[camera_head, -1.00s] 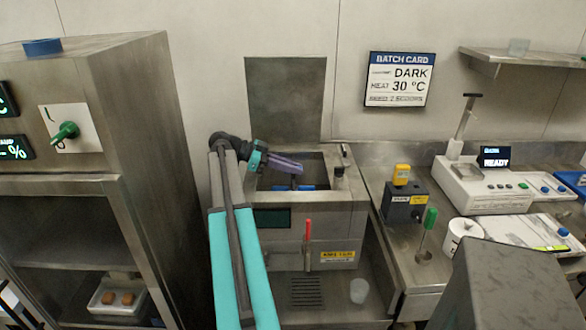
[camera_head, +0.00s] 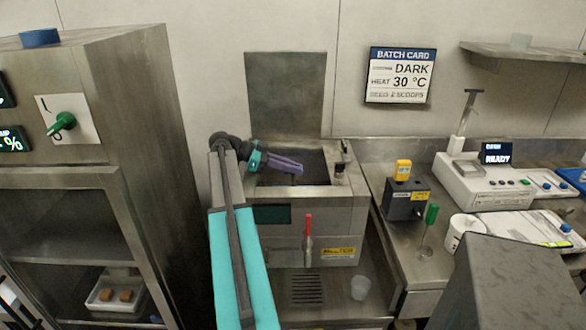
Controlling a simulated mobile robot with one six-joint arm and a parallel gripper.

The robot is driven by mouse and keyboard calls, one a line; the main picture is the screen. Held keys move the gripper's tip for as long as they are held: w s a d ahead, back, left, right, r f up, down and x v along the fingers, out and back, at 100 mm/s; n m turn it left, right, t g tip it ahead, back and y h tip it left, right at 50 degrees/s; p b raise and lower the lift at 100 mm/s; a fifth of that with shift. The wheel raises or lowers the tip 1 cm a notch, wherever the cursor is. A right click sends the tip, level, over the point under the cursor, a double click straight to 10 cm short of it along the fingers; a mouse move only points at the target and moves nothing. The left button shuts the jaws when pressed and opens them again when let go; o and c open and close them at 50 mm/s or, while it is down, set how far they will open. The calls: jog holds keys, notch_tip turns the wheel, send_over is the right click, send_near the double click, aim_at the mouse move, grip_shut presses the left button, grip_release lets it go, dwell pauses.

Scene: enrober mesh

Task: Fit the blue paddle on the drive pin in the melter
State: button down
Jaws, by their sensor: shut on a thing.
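The melter (camera_head: 336,222) is a steel box with an open tank on top, its lid (camera_head: 286,95) standing upright behind it. My gripper (camera_head: 299,167), with purple fingers, reaches over the tank opening from the left and is shut. The blue paddle hung from it a second ago and does not show now, as the gripper and the tank's front wall hide the space below. The drive pin cannot be seen inside the dark tank, so I cannot tell whether the paddle touches it.
A red-handled tap (camera_head: 308,228) is on the melter's front, with a clear cup (camera_head: 359,288) below right. A steel cabinet (camera_head: 150,130) stands left.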

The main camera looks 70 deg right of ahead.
aim_at(294, 193)
jog(key=shift+f, duration=0.2)
jog(key=c, duration=1.7)
grip_release()
jog(key=shift+c, duration=0.2)
jog(key=shift+r+b, duration=0.6)
jog(key=shift+r, duration=0.9)
jog(key=shift+s+a+r, duration=0.1)
jog(key=shift+a+r, duration=0.1)
jog(key=shift+r, duration=0.05)
jog(key=s+a, duration=0.1)
jog(key=a, duration=0.3)
jog(key=s+a+b, duration=0.1)
jog(key=s+a, duration=0.1)
jog(key=a, duration=0.2)
jog(key=s+a+r+b, duration=0.1)
jog(key=s+a, duration=0.1)
jog(key=a, duration=0.2)
jog(key=shift+a+r, duration=0.1)
jog(key=shift+a, duration=0.15)
jog(key=shift+s+a+r+b, duration=0.1)
jog(key=shift+s+a+b, duration=0.05)
jog(key=shift+a, duration=0.35)
jog(key=shift+s+a+r+b, duration=0.1)
jog(key=shift+s+a+b, duration=0.05)
jog(key=shift+a, duration=0.3)
